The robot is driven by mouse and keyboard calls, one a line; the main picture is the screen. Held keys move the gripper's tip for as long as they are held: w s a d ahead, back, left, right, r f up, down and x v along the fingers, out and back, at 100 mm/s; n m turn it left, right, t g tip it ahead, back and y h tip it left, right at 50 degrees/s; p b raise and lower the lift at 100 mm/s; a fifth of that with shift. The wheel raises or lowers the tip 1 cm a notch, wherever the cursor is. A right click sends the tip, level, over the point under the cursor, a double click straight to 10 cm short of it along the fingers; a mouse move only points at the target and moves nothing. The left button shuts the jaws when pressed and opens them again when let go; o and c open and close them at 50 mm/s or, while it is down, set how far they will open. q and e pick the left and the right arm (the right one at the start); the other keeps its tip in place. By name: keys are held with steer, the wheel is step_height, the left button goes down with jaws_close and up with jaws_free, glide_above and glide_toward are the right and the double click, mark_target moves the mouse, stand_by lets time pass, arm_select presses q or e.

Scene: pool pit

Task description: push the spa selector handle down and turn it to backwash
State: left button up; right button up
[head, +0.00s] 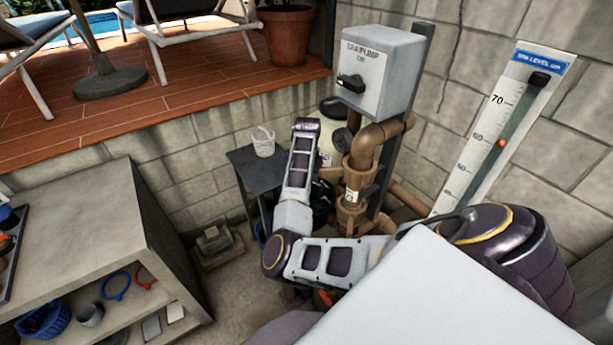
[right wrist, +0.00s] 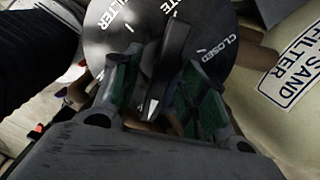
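In the right wrist view, the selector's round dark dial (right wrist: 108,42) carries white lettering. FILTER is at its upper left, a word ending in TE at the top, and CLOSED at the right. The dark selector handle (right wrist: 174,50) crosses the dial, tilted slightly. My right gripper (right wrist: 165,88) is open, with one green-padded finger on each side of the handle and gaps showing between. No backwash label is readable. In the head view, my right arm hides the gripper and most of the selector. My left gripper is not in view.
A sand filter tank (right wrist: 292,80) stands right beside the dial. In the head view, a grey spa pump switch box (head: 380,70) and brown pipes (head: 368,145) stand behind my arm. A small dark table (head: 256,170) and concrete shelf (head: 95,205) are at left.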

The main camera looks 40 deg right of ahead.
stand_by(0.4)
steer(key=shift+r+p, duration=1.7)
steer(key=shift+r, duration=1.9)
steer(key=shift+w+f, duration=0.1)
